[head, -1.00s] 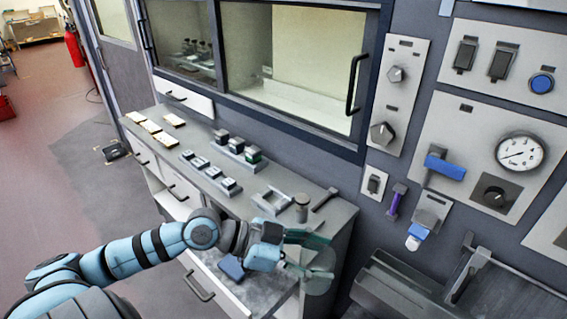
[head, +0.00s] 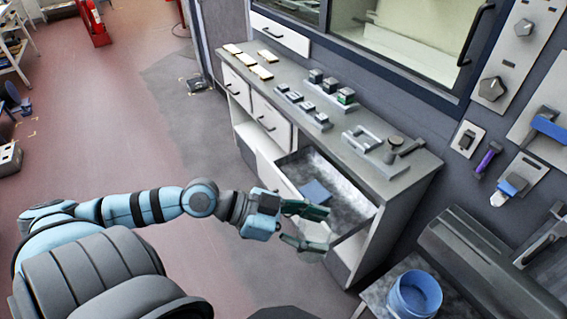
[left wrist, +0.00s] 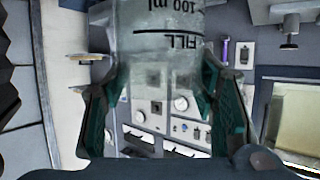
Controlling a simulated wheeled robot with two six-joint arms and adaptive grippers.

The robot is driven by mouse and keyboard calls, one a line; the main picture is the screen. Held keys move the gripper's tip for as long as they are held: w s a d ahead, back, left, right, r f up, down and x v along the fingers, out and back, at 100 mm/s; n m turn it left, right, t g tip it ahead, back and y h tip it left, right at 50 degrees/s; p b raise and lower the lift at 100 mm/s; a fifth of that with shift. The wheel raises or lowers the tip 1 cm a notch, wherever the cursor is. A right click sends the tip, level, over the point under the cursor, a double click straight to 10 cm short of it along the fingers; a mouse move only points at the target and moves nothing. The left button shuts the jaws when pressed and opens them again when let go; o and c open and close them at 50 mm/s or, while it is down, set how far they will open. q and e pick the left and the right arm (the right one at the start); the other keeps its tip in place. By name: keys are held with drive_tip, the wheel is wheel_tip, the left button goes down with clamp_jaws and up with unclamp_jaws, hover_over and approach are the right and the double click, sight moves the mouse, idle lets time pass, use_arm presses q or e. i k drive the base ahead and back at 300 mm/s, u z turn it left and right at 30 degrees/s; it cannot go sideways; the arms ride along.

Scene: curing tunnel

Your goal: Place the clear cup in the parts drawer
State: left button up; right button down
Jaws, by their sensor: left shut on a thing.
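The clear cup (left wrist: 160,55) is held between the fingers of my left gripper (head: 308,228). In the left wrist view it is see-through, with dark "FILL" and "100 ml" marks that read upside down. In the head view the cup (head: 314,236) shows only faintly between the green fingertips. The parts drawer (head: 346,192) stands pulled open under the counter, with a blue object (head: 315,191) lying inside. My left gripper is by the drawer's near front corner; its height over the rim is hard to tell. My right gripper is not in view.
The grey counter (head: 400,178) above the drawer holds a bracket, small blocks and pale tiles. A blue bucket (head: 415,294) stands at the lower right. Wall panels with knobs are at the right.

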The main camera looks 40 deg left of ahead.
sight(292, 178)
drive_tip(key=u, duration=2.25)
drive_tip(key=i, duration=4.25)
drive_tip(key=z, duration=5.9)
